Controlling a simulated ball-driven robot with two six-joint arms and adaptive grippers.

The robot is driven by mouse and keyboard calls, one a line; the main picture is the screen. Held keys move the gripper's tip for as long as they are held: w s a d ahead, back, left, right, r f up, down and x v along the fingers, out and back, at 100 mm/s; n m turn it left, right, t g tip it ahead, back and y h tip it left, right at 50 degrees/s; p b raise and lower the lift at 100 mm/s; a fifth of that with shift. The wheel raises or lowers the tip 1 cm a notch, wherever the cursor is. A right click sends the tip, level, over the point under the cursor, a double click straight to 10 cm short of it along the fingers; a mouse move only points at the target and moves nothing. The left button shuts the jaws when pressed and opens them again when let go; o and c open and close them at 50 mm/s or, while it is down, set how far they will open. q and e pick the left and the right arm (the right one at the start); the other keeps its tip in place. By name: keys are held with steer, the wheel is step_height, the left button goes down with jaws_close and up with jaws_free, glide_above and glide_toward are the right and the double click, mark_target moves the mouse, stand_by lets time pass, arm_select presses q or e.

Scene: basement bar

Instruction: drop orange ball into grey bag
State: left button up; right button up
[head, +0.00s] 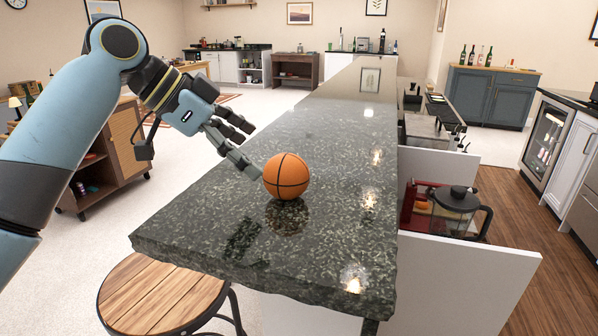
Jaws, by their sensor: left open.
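The orange ball (286,176), with black seam lines like a basketball, rests on the dark speckled stone counter (200,225). My left gripper (250,150) comes in from the upper left and is open. Its fingers are just left of the ball and above the counter. One finger's tip is close to the ball's left side; I cannot tell whether it touches. Nothing is held in the gripper. I cannot make out a grey bag in this view. My right gripper is out of view.
A round wooden stool (163,293) stands below the counter's front left edge. A glass jug (453,207) with a black lid stands on a lower shelf to the right. A wooden cabinet (127,140) is behind my arm. The counter beyond the ball is clear.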

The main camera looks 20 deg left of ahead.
mark_target(268, 163)
arm_select(q)
steer(key=x, duration=0.3)
steer(key=shift+w+d, duration=0.1)
steer(key=shift+d, duration=0.2)
steer(key=x, duration=0.1)
steer(key=p+x, duration=0.1)
steer(key=x, duration=0.2)
steer(key=shift+s+d+f+p, duration=0.15)
steer(key=shift+s+d+p, duration=0.15)
steer(key=shift+d+p, duration=0.1)
steer(key=shift+w+d+f, duration=0.15)
steer(key=shift+w+f, duration=0.1)
steer(key=shift+f, duration=0.05)
steer(key=shift+c, duration=0.3)
steer(key=c, duration=1.1)
